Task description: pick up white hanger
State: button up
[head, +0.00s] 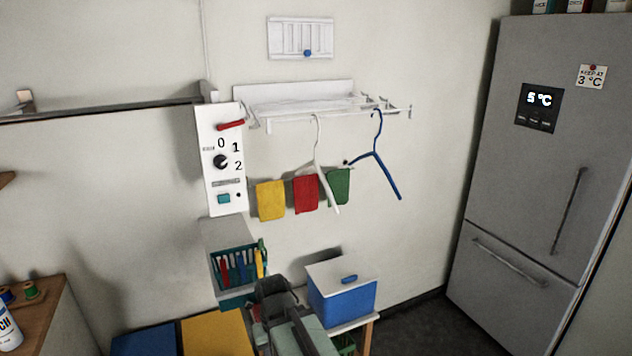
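The white hanger (327,188) hangs by its hook from the front of a white wall rack (295,97). It is seen nearly edge-on, in front of the red and green cloths. A blue hanger (374,153) hangs to its right on the same rack. What looks like my gripper (272,288) is a dark shape at the bottom middle, well below the white hanger and apart from it. Its fingers are not clear, so I cannot tell whether it is open or shut.
Yellow (270,201), red (306,194) and green (339,187) cloths hang below the rack. A control panel (220,187) is on the wall at left. A blue box with a white lid (342,302) stands below. A grey fridge (540,150) is at right.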

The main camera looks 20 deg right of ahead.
aim_at(314, 163)
jog(key=z, duration=2.75)
jog(key=k, duration=1.6)
jog(key=u, duration=2.35)
jog(key=i, duration=1.05)
jog(key=z, duration=0.05)
